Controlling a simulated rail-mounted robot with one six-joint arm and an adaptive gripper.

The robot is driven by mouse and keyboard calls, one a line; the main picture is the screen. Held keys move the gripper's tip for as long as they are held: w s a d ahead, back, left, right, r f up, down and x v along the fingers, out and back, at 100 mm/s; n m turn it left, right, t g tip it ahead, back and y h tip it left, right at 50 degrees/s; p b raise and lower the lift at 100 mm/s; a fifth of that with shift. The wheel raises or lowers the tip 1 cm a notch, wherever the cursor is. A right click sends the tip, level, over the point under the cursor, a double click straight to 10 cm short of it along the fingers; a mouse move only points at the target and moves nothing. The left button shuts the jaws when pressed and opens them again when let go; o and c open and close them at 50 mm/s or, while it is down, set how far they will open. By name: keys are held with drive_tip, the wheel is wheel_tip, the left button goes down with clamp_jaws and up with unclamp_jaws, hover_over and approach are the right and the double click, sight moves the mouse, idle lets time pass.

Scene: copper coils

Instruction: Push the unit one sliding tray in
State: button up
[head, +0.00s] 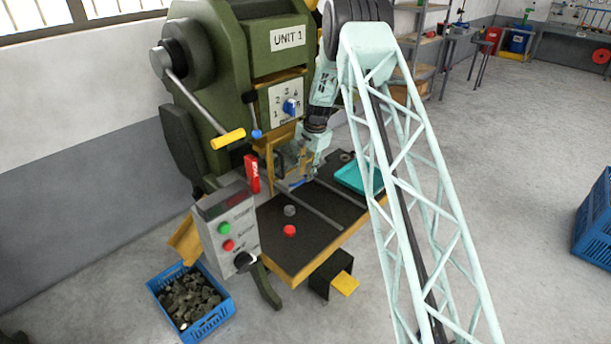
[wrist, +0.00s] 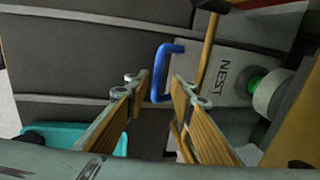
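The green press marked UNIT 1 (head: 287,38) stands at the left of centre in the head view. My gripper (head: 290,178) is low in front of it, over the dark table. In the wrist view a grey block marked NEST (wrist: 222,75) has a blue handle (wrist: 160,75) on its side; I take this as the sliding tray. My gripper (wrist: 157,88) is open there, its two wood-coloured fingers apart, with the blue handle lying between or just beyond the tips. Contact cannot be told. In the head view my arm mostly hides the tray.
The table (head: 322,235) carries a red button (head: 289,231) and a teal tray (head: 352,178). A control box (head: 228,228) stands at its left front. A yellow-tipped lever (head: 228,139) juts out. A blue crate of metal pieces (head: 212,322) is on the floor.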

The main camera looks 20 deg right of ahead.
wheel_tip(320, 180, up, 10)
drive_tip(key=s, duration=0.1)
drive_tip(key=shift+s+d, duration=0.35)
drive_tip(key=shift+r, duration=0.1)
idle(0.4)
